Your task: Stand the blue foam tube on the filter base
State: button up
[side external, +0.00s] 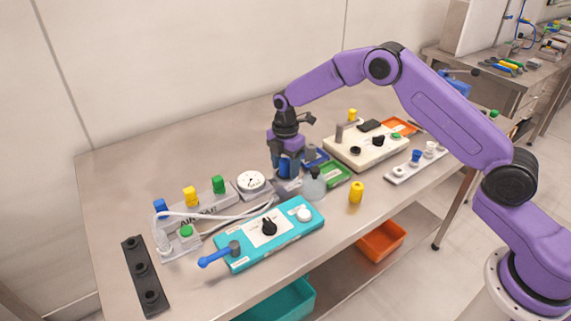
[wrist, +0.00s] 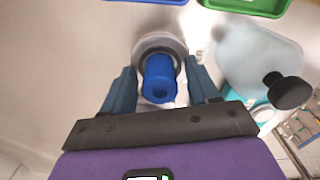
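The blue foam tube (wrist: 160,78) stands between the two fingers of my gripper (wrist: 161,72) in the wrist view. It shows as a hollow blue cylinder over a round pale base with a dark ring, which looks like the filter base (wrist: 172,43). The tube appears upright on the ring, though its lower contact is hidden. Small gaps show between the tube and both fingers, so my gripper looks open around it. In the side view my gripper (side external: 287,172) points down at the table, with blue visible between its fingers; most of the base is hidden there.
A grey bottle with a black cap (side external: 314,184) stands close right of my gripper. Green (side external: 334,174) and blue trays lie behind. A white gauge (side external: 251,181) is to the left. A teal box (side external: 262,243) lies in front, and a yellow cylinder (side external: 356,192) stands to the right.

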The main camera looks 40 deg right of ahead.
aim_at(285, 160)
jog(key=shift+r, duration=0.15)
notch_tip(285, 160, up, 11)
jog(key=shift+f, duration=0.1)
jog(key=shift+r, duration=0.65)
jog(key=s+a+r+m, duration=0.2)
jog(key=s+r, duration=0.1)
jog(key=s, duration=0.9)
jog(key=s+a+r+m, duration=0.1)
jog(key=s+r+m, duration=0.15)
jog(key=s, duration=0.85)
jog(key=s+d+m, duration=0.1)
jog(key=s+d, duration=0.2)
jog(key=s, duration=0.3)
jog(key=s+d+f+m, duration=0.1)
jog(key=s+d, duration=0.2)
jog(key=s, duration=0.4)
jog(key=s+d+m, duration=0.2)
jog(key=s+d, duration=0.1)
jog(key=s, duration=0.4)
jog(key=shift+f, duration=0.2)
